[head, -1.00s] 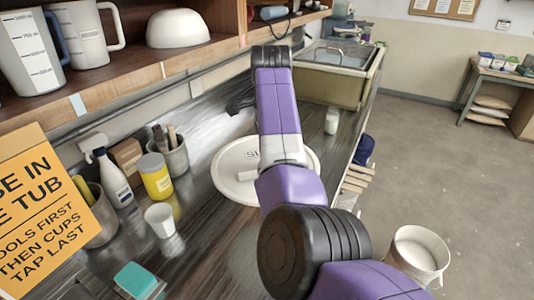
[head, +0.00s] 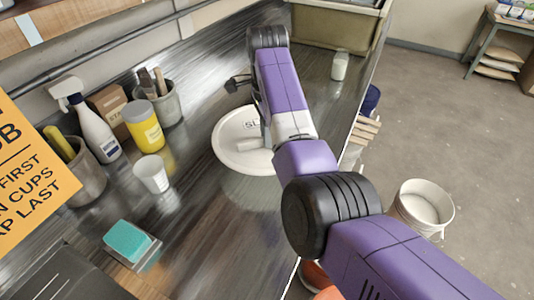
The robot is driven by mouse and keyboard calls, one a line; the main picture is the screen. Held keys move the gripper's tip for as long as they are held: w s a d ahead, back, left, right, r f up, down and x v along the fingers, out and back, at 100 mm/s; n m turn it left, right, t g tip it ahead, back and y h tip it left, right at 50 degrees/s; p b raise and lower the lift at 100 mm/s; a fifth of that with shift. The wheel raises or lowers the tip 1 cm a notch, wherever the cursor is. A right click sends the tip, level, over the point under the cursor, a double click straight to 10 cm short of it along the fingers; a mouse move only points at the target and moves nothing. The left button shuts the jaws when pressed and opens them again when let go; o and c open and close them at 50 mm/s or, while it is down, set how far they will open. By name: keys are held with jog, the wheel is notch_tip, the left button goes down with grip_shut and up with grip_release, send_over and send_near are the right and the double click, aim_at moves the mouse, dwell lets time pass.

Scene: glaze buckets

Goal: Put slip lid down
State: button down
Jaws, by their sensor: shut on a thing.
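The slip lid (head: 228,150) is a round, off-white disc with a pale bar handle and dark lettering, only partly readable. It is over the dark counter at mid-picture, roughly level; whether it touches the counter I cannot tell. My purple arm hides its right part. My gripper (head: 263,132) is at the lid's handle, mostly hidden behind my forearm, and is shut on the lid. Its fingertips do not show clearly. A small dark part of my wrist or hand sticks out left of the forearm, above the lid.
Left of the lid stand a white cup (head: 152,174), a yellow jar (head: 143,127), a spray bottle (head: 97,135) and a tool pot (head: 172,103). A teal sponge (head: 127,241) lies nearer. A white bottle (head: 340,66) is beyond. Counter (head: 215,225) in front of the lid is clear.

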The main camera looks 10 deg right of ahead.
aim_at(267, 151)
jog(key=shift+f+p, duration=0.3)
jog(key=shift+f, duration=2.65)
jog(key=shift+f, duration=0.1)
jog(key=shift+f, duration=0.25)
jog(key=c, duration=1.5)
grip_release()
notch_tip(267, 151, up, 12)
jog(key=shift+f+b, duration=0.2)
jog(key=shift+b, duration=0.2)
jog(key=shift+r+p, duration=0.4)
jog(key=shift+r, duration=0.2)
